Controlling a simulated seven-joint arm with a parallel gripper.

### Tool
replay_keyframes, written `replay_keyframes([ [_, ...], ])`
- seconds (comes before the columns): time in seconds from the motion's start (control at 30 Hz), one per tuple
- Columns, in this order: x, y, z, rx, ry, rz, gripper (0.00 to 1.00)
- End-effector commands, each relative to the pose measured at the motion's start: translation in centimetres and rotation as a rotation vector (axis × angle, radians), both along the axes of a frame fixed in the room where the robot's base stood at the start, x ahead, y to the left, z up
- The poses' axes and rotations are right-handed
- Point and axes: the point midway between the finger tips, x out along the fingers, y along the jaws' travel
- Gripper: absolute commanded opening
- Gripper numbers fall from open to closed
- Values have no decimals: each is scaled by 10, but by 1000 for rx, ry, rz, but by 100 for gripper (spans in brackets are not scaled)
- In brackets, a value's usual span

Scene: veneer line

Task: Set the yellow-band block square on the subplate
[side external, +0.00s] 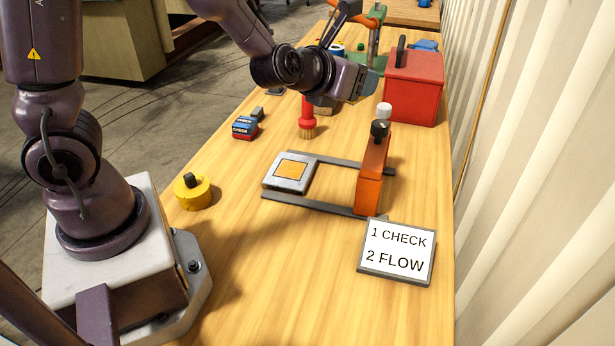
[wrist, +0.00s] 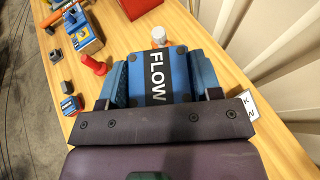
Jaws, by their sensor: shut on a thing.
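My gripper (side external: 352,88) is raised above the table, beyond the subplate. In the wrist view my gripper (wrist: 163,85) is shut on a blue block (wrist: 177,62) with a black strip lettered FLOW. No yellow band shows on its visible face; its other sides are hidden. In the side view I cannot make the held block out clearly. The grey subplate (side external: 305,179) with a yellow-orange square lies on the table, between two dark rails. The held block is apart from it. A blue and red block lettered CHECK (side external: 245,127) stands left of the rails.
An orange upright (side external: 370,175) with a black knob stands at the rails' right. A red-handled brush (side external: 307,118), a red box (side external: 413,88) and a yellow round piece (side external: 192,191) stand around. A sign (side external: 397,250) reads "1 CHECK 2 FLOW".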

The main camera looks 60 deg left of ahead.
Motion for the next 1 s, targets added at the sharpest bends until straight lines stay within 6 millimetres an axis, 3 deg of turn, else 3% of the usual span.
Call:
replay_keyframes([
  [0.03,-1,8,-19,3,11,16,21],
  [0.2,-7,39,-77,4,12,99,21],
  [0.5,-38,109,-160,7,3,317,21],
  [0.7,-52,145,-178,5,-6,428,21],
  [0.83,-45,147,-168,2,-9,453,21],
  [1.0,-46,148,-188,5,-1,468,21],
])
